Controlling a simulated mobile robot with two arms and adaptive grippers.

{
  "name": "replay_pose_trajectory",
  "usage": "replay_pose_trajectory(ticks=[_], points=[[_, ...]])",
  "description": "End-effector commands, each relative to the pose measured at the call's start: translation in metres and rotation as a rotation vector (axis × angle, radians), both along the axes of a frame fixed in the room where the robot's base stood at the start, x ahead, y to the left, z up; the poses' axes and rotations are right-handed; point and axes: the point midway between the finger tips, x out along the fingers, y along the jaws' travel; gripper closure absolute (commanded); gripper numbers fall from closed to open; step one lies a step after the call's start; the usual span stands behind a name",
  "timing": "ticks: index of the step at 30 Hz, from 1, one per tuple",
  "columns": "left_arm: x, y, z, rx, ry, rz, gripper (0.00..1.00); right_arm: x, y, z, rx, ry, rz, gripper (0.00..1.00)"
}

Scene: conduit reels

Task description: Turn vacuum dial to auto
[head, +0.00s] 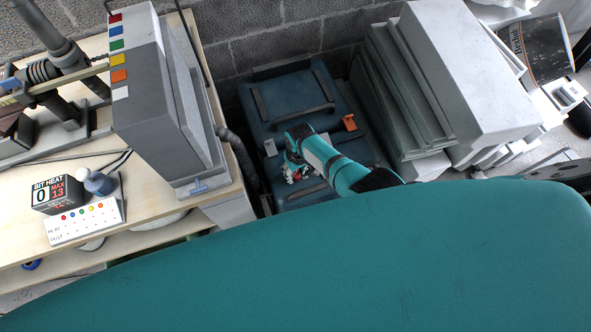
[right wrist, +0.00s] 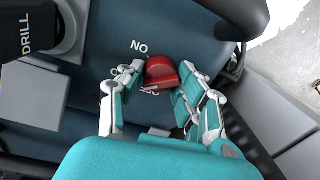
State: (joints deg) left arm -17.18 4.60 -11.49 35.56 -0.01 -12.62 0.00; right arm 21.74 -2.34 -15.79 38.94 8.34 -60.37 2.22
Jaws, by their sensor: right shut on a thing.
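The vacuum (head: 318,92) is a dark blue-green box standing on the floor between the workbench and the grey panels. My right gripper (head: 293,168) is at the near part of its top. In the right wrist view the vacuum's panel (right wrist: 115,25) carries a red dial (right wrist: 162,74). My right gripper (right wrist: 161,80) is shut on the dial, with fingers on its left and right sides. White letters reading "NO" from here stand above left of the dial. Other lettering below it is partly hidden by the fingers and dial. My left gripper is not in view.
A workbench (head: 150,176) on the left bears a tall grey cabinet (head: 160,95) with coloured squares and a small "BIT HEAT" box (head: 57,194). Large grey panels (head: 465,75) stand close on the right. A black part marked "DRILL" (right wrist: 28,28) is beside the vacuum panel.

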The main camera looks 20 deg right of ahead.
Motion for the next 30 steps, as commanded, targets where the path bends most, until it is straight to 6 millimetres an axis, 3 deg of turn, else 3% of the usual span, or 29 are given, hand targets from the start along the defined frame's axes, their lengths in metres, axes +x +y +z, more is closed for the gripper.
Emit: replay_pose_trajectory(ticks=[19, 20, 21, 25, 30], points=[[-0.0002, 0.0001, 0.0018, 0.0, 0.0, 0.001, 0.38, -0.0008, -0.0004, -0.0006, -0.001, 0.002, -0.053, 0.97], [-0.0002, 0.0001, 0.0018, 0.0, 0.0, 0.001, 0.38, -0.0008, -0.0004, -0.0006, -0.001, 0.002, -0.053, 0.64], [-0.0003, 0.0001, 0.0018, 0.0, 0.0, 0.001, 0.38, -0.0009, -0.0004, -0.0006, -0.001, 0.002, -0.053, 0.58], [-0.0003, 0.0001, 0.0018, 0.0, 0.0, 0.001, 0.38, -0.0007, -0.0003, -0.0005, -0.001, 0.001, -0.053, 0.42], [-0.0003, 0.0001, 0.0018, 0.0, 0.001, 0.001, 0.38, -0.0004, -0.0001, -0.0003, 0.0, 0.001, -0.052, 0.42]])
